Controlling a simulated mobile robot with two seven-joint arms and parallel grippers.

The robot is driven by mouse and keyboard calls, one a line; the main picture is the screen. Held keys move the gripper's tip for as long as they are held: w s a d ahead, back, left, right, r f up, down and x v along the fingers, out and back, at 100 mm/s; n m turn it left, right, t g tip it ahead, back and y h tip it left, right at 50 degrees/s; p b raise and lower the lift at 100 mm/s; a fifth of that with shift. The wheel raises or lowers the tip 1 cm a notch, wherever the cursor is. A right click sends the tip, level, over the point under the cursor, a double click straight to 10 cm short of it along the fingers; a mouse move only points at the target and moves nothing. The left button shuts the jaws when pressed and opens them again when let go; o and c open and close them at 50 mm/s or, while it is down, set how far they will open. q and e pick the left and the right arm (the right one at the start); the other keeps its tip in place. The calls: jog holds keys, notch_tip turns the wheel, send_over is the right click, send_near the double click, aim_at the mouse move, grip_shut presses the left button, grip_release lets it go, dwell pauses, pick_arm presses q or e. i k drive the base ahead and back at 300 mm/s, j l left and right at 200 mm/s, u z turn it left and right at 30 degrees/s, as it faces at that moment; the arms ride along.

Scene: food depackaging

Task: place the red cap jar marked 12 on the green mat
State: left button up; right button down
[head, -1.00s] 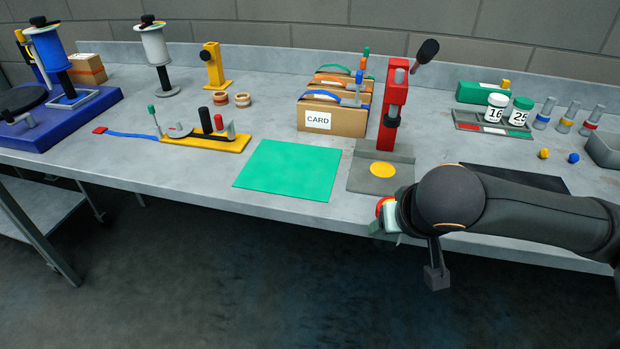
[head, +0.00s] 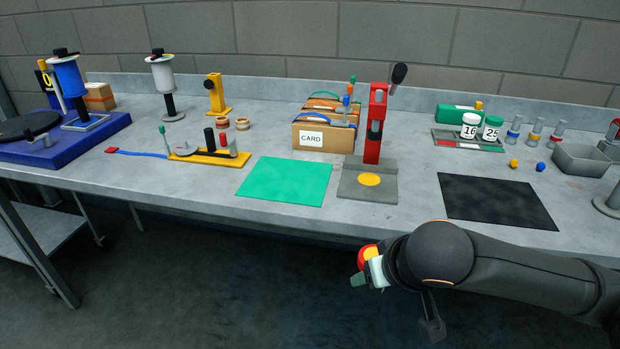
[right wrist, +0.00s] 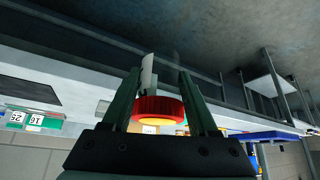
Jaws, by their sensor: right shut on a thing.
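The green mat (head: 287,181) lies flat and bare on the bench in the head view, left of the red press. My right gripper (head: 366,276) is in front of the bench's front edge, to the right of and nearer than the mat. In the right wrist view the red cap (right wrist: 160,107) sits between the two fingers of the gripper (right wrist: 158,78). The jar's number is not visible. My left gripper is not in view.
A red press (head: 375,125) on a grey base stands right of the mat. A cardboard box marked CARD (head: 322,138) is behind it. A black mat (head: 495,201) lies at right.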

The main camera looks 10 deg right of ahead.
aim_at(288, 177)
jog(key=i+j+z, duration=0.15)
jog(key=z, duration=0.2)
jog(key=j+z, duration=0.3)
jog(key=i+j+z, duration=0.1)
jog(key=j, duration=0.35)
jog(key=i+j+z, duration=0.15)
jog(key=j, duration=0.25)
jog(key=i+j, duration=0.1)
jog(key=j, duration=0.4)
jog(key=i+j, duration=0.1)
jog(key=j, duration=0.4)
jog(key=i+j+z, duration=0.1)
jog(key=j, duration=0.4)
